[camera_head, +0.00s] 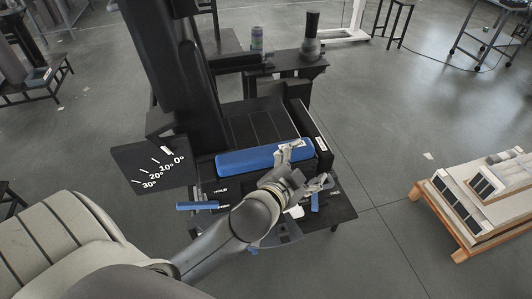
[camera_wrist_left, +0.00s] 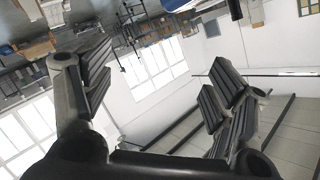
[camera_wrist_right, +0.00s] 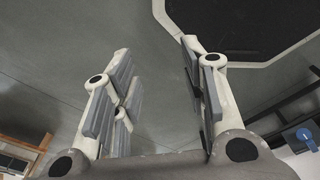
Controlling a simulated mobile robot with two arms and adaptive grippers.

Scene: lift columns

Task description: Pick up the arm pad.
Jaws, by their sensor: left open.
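The arm pad looks to be the long blue padded bar (camera_head: 265,158) lying across the front of a black chair-like unit in the head view. My left gripper (camera_head: 306,167) is at the pad's right end, its fingers spread, one overlapping the pad in the picture. I cannot tell whether it touches. In the right wrist view my right gripper (camera_wrist_right: 157,85) is open and empty above grey floor. It does not show in the head view.
A dark low table (camera_head: 340,211) with small blue and white items stands under my left gripper. An angle-scale plate (camera_head: 152,166) stands left of the pad. A wooden pallet with panels (camera_head: 478,205) lies at the right. Floor between is clear.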

